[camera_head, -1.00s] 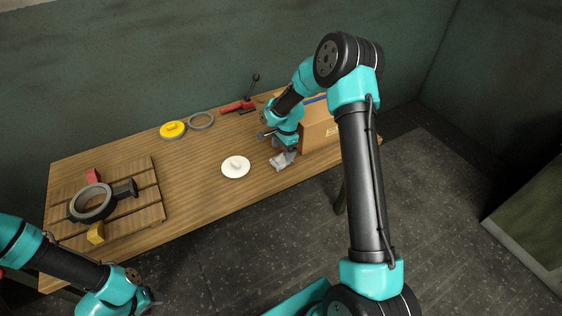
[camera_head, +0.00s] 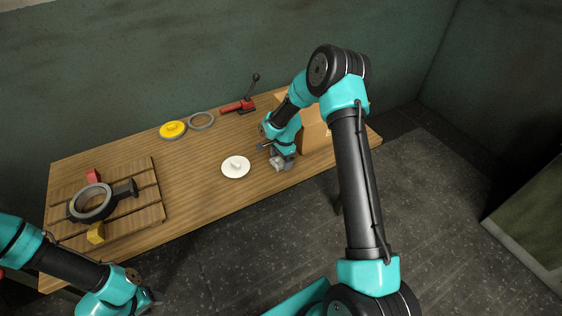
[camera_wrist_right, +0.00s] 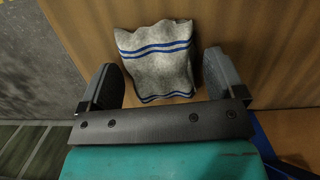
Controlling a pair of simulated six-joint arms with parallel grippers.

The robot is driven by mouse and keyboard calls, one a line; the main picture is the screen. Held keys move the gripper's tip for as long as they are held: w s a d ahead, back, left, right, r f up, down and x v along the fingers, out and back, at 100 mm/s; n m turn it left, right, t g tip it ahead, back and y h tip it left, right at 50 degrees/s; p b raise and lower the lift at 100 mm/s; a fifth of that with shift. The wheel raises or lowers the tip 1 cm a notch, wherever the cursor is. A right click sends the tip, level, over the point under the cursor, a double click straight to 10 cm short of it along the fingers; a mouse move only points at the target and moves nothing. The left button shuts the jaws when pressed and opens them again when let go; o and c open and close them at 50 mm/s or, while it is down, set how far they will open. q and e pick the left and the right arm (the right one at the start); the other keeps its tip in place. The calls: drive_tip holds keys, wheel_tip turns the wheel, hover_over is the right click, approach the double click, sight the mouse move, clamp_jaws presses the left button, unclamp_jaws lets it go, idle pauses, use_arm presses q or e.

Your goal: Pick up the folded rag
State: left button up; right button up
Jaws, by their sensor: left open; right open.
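The folded rag (camera_wrist_right: 160,66) is grey with blue stripes. In the right wrist view it lies on the wooden table between the two fingers of my right gripper (camera_wrist_right: 162,80), which is open, with a gap to the rag on each side. In the head view the rag (camera_head: 277,163) is a small grey patch near the table's front edge, partly hidden by my right gripper (camera_head: 284,162). My left gripper (camera_head: 150,299) is open at the lower left, in front of the table and away from the rag.
A cardboard box (camera_head: 316,134) stands just right of my right gripper. A white disc (camera_head: 236,172) lies to its left. A yellow disc (camera_head: 172,130), a grey ring (camera_head: 202,120) and a red-based lever (camera_head: 238,106) lie further back. A slatted pallet (camera_head: 140,213) holds a valve casting (camera_head: 92,203).

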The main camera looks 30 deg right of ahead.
sight(280, 159)
drive_tip(key=shift+c, duration=0.4)
drive_tip(key=c, duration=0.9)
drive_tip(key=shift+r, duration=0.15)
drive_tip(key=shift+r, duration=0.6)
wheel_tip(280, 159, up, 2)
drive_tip(key=shift+r, duration=0.1)
drive_tip(key=s+a, duration=0.2)
drive_tip(key=s, duration=0.2)
drive_tip(key=s+a+r, duration=0.1)
drive_tip(key=s+a, duration=0.2)
drive_tip(key=s, duration=0.2)
drive_tip(key=s+a, duration=0.3)
drive_tip(key=s, duration=0.1)
drive_tip(key=shift+s+a+r, duration=0.15)
drive_tip(key=shift+s+a, duration=0.05)
drive_tip(key=shift+s, duration=0.15)
